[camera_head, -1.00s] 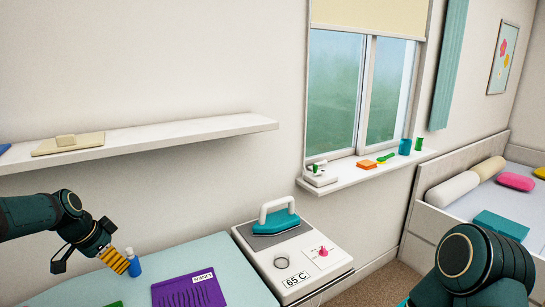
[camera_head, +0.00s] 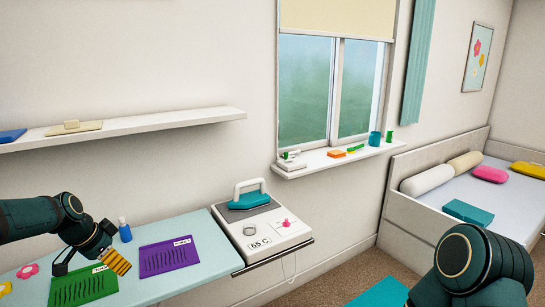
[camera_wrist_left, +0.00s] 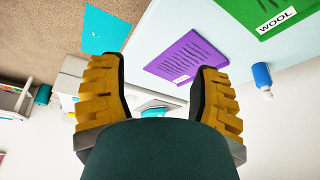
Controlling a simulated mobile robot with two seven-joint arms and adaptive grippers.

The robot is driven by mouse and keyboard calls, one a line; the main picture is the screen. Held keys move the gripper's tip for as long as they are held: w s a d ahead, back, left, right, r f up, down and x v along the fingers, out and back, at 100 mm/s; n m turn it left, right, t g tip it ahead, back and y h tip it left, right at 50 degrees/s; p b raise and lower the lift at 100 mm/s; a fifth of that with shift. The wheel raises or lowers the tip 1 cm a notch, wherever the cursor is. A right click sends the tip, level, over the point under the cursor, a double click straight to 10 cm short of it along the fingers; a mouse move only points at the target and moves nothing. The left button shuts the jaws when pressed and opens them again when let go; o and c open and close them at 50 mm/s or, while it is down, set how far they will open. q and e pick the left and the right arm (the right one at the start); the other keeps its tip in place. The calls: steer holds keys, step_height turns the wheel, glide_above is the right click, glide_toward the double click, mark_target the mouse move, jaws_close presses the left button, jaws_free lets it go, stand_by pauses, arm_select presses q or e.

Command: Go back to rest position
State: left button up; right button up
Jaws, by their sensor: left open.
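My left gripper (camera_head: 95,266) hangs over the left part of the pale blue table (camera_head: 205,235), above the green card (camera_head: 85,286). In the left wrist view its two yellow ridged fingers (camera_wrist_left: 158,95) stand wide apart with nothing between them. My right arm shows at the lower right of the head view, but its gripper is out of the picture. A purple card (camera_head: 168,257) lies to the right of the left gripper, and a blue bottle (camera_head: 125,231) stands behind it.
A white unit with a teal iron (camera_head: 250,201) and a "65 C" label stands at the table's right end. A white shelf (camera_head: 170,124) runs along the wall above. A windowsill (camera_head: 330,158) holds small items. A bed (camera_head: 500,205) stands at the right.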

arm_select(q)
steer(key=d+f+n, duration=0.2)
steer(key=d+f, duration=0.7)
steer(key=f, duration=0.4)
steer(key=s+d+f+n+g+h, duration=0.15)
steer(key=s+d+f+n, duration=0.25)
steer(key=s+d+f, duration=0.9)
steer(key=s+d+f+n, duration=0.2)
steer(key=s+d+f, duration=0.1)
steer(key=s+d, duration=0.4)
steer(key=s, duration=0.3)
steer(key=shift+s+d+n+g, duration=0.15)
steer(key=shift+s+n+g, duration=0.05)
steer(key=shift+n+g, duration=0.15)
